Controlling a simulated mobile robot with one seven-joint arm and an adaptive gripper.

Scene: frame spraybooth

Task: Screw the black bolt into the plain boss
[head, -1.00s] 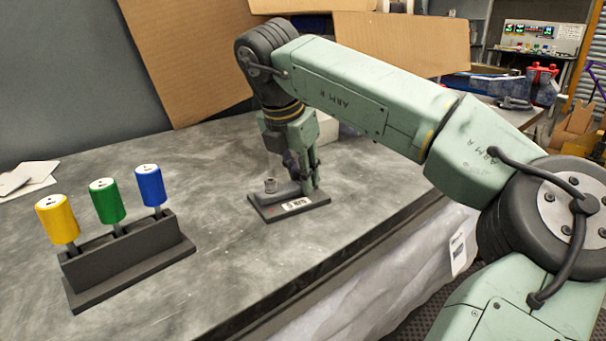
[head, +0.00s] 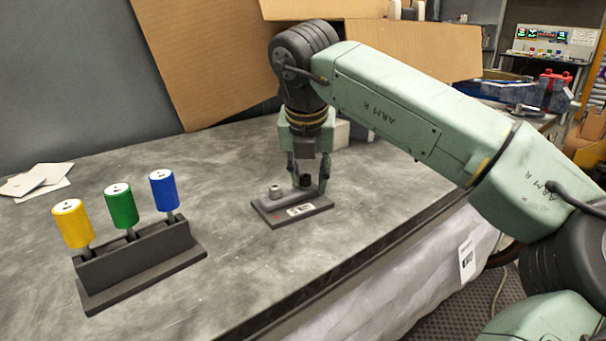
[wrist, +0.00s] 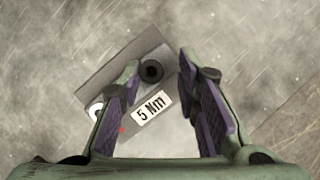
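A dark base plate (head: 268,218) with a white label reading "5 Nm" (wrist: 151,109) lies on the bench. A grey boss (head: 275,191) with a light top rises from its left part. In the wrist view this boss (wrist: 96,109) is mostly hidden by the left finger. The black bolt (head: 305,181) stands upright on the right part of the plate; from above it shows as a dark round head (wrist: 151,71). My gripper (head: 307,179) points down with its fingers open on either side of the bolt, with gaps showing in the wrist view. What is under the bolt is hidden.
A dark rack (head: 140,262) at left holds yellow (head: 73,226), green (head: 121,208) and blue (head: 163,191) handled tools. White papers (head: 42,180) lie at the back left. Cardboard (head: 205,60) leans behind. A white block (head: 342,133) stands behind my gripper. The bench between rack and plate is clear.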

